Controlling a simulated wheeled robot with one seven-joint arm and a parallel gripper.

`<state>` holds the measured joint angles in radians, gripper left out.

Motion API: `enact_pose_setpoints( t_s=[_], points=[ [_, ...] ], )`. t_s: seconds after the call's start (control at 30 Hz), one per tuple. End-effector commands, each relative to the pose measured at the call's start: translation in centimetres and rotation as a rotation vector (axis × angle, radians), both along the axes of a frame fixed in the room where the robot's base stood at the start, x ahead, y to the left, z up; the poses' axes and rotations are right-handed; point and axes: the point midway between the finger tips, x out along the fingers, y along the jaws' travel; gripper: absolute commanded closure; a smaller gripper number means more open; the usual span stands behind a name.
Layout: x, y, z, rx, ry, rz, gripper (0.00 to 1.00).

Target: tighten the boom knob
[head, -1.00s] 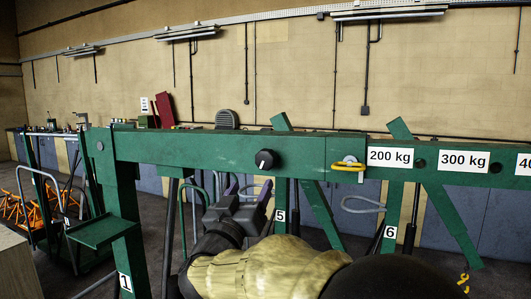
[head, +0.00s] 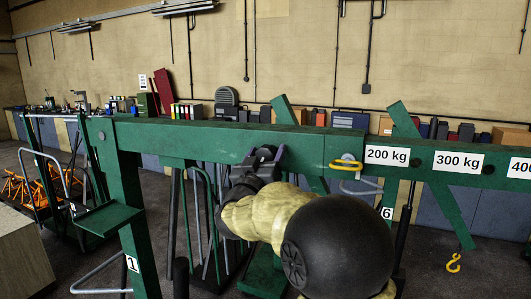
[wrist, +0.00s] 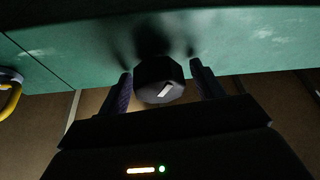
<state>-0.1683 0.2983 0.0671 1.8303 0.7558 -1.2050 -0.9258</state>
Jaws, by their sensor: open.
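The boom knob (wrist: 160,84) is a black, faceted knob with a white mark on its face. It sits on the side of the green boom (head: 190,140), which also fills the top of the wrist view (wrist: 240,40). My gripper (head: 263,154) is at the boom's side and hides the knob in the head view. In the wrist view its two fingers (wrist: 162,76) are open, one on each side of the knob. A small gap shows at the right finger; whether the left finger touches the knob I cannot tell.
A yellow-handled pin (head: 345,165) sits on the boom to the right of my gripper, before the 200 kg label (head: 387,155). A yellow hook (head: 453,262) hangs at the right. Green posts and handles stand below the boom.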

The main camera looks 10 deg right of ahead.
Motion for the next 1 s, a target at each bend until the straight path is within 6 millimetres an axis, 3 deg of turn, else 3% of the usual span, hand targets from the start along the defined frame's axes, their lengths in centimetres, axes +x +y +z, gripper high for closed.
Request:
enact_pose_setpoints(
  t_s=[0.07, 0.3, 0.67, 1.0],
  points=[
    [-0.01, 0.00, -0.03, 0.000, 0.000, 0.000, 0.33],
    [-0.03, 0.02, -0.04, 0.001, 0.001, 0.000, 0.78],
    [-0.02, 0.05, -0.26, 0.028, -0.019, 0.001, 0.78],
    [-0.04, 0.09, -0.63, 0.167, -0.122, 0.002, 0.78]
  ],
)
